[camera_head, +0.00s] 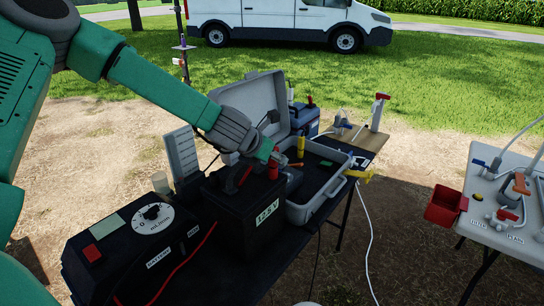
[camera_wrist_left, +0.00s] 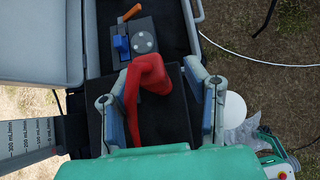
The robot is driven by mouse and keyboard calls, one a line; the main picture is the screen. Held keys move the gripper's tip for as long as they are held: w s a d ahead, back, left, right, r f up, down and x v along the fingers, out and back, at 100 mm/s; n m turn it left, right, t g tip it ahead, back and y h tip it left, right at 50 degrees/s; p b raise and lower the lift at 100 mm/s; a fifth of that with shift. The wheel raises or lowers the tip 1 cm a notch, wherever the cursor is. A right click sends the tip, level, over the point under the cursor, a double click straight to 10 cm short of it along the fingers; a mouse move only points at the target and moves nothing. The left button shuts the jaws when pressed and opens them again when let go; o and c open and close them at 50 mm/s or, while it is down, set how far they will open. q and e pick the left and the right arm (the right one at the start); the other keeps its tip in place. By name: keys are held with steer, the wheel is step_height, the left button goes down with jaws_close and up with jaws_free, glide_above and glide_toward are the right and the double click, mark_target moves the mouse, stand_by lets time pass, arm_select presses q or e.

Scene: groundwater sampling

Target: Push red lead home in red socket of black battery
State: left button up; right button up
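The black battery (camera_head: 250,212), labelled 12.8V, stands on the dark table in the head view; its dark top (camera_wrist_left: 178,120) shows in the wrist view. A bent red piece (camera_wrist_left: 147,88), apparently the red lead's end, stands over that top between the fingers of my left gripper (camera_wrist_left: 160,104). The fingers are spread, with a clear gap on the right and a small one on the left. In the head view my left gripper (camera_head: 272,156) is low over the battery, beside a red part (camera_head: 273,169). The red socket cannot be told apart. My right gripper is not in view.
A black control box (camera_head: 135,245) with a white dial and a red cable stands left of the battery. An open grey case (camera_head: 306,213) lies close on the right. A second table (camera_head: 500,218) is at far right.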

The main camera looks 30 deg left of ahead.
arm_select(q)
steer(key=shift+r, duration=0.15)
steer(key=v, duration=1.1)
steer(key=shift+s+r, duration=0.25)
stand_by(0.3)
